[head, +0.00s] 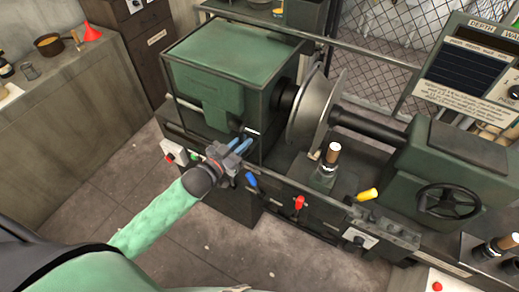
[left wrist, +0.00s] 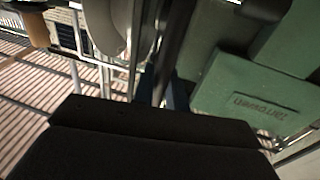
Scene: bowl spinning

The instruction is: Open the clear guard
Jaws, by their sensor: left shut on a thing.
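The clear guard (head: 262,158) looks like a see-through panel with a thin dark frame, beside the green headstock (head: 205,85) and the metal discs. Its clear part is hard to make out, so I cannot tell how far it stands open. My left gripper (head: 240,144) reaches in from the lower left, and its blue-tipped fingers are shut on the guard's frame near its lower right corner. My right gripper is not in view.
A large metal disc (head: 308,110) stands right of the headstock. Blue (head: 251,180), red (head: 299,203) and yellow (head: 367,194) handles stick out along the machine's front. A green tailstock with a handwheel (head: 447,201) stands at right.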

